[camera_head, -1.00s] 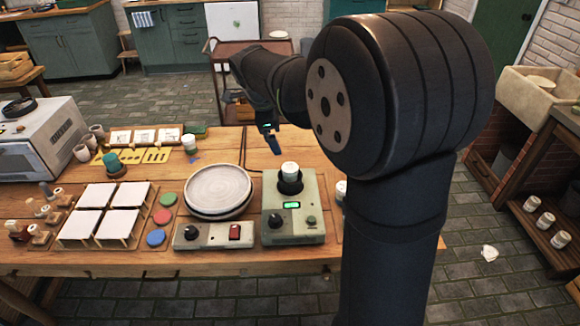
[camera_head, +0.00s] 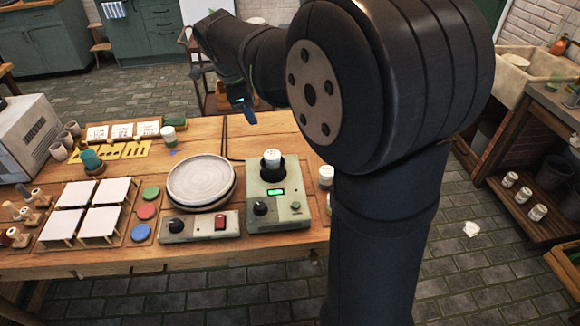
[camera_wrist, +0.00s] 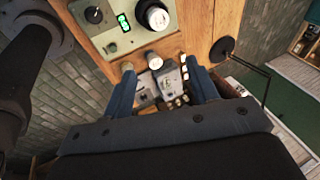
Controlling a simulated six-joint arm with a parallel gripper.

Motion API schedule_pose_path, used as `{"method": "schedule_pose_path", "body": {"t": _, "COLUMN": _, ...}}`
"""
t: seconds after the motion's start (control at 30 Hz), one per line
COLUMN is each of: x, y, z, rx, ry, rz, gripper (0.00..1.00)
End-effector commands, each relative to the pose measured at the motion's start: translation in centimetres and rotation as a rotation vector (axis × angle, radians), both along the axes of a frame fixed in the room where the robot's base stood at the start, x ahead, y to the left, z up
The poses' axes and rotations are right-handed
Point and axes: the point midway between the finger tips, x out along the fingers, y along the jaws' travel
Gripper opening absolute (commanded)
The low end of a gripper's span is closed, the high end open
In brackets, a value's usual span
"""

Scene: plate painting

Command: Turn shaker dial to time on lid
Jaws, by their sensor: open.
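The shaker (camera_head: 290,213) is a grey-green box near the table's front edge in the head view. It has a black dial (camera_head: 260,208) and a lit green display (camera_head: 276,192). A white-lidded jar (camera_head: 272,160) stands upright in its black cup; the lid has dark marks too small to read. In the wrist view the dial (camera_wrist: 93,14), display (camera_wrist: 124,21) and jar lid (camera_wrist: 157,17) show at the top. My gripper (camera_wrist: 160,70) is open and empty, its two blue fingers spread. In the head view a blue finger (camera_head: 250,115) is above the table's far side, beyond the shaker.
A round plate (camera_head: 202,180) sits left of the shaker, behind a control box (camera_head: 199,226) with a knob and red switch. Another jar (camera_head: 326,177) stands right of the shaker. White tiles (camera_head: 73,193) and coloured discs (camera_head: 146,211) lie further left.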

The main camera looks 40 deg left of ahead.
Motion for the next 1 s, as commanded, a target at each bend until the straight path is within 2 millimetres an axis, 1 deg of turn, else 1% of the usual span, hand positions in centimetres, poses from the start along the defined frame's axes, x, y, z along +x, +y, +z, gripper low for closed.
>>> {"method": "schedule_pose_path", "body": {"t": 0.07, "x": -0.2, "y": 0.1, "z": -0.4, "rx": -0.032, "ry": 0.0, "rz": 0.055, "gripper": 0.54}}
{"method": "schedule_pose_path", "body": {"t": 0.17, "x": -0.6, "y": 0.4, "z": -1.2, "rx": -0.107, "ry": 0.0, "rz": 0.192, "gripper": 0.54}}
{"method": "schedule_pose_path", "body": {"t": 0.27, "x": -1.2, "y": 0.6, "z": -2.2, "rx": -0.209, "ry": 0.004, "rz": 0.382, "gripper": 0.54}}
{"method": "schedule_pose_path", "body": {"t": 0.7, "x": -3.9, "y": 1.5, "z": -6.6, "rx": -0.62, "ry": 0.076, "rz": 1.285, "gripper": 0.54}}
{"method": "schedule_pose_path", "body": {"t": 0.87, "x": -4.9, "y": 1.6, "z": -8.2, "rx": -0.739, "ry": 0.124, "rz": 1.623, "gripper": 0.54}}
{"method": "schedule_pose_path", "body": {"t": 1.0, "x": -5.8, "y": 1.8, "z": -9.5, "rx": -0.826, "ry": 0.173, "rz": 1.924, "gripper": 0.54}}
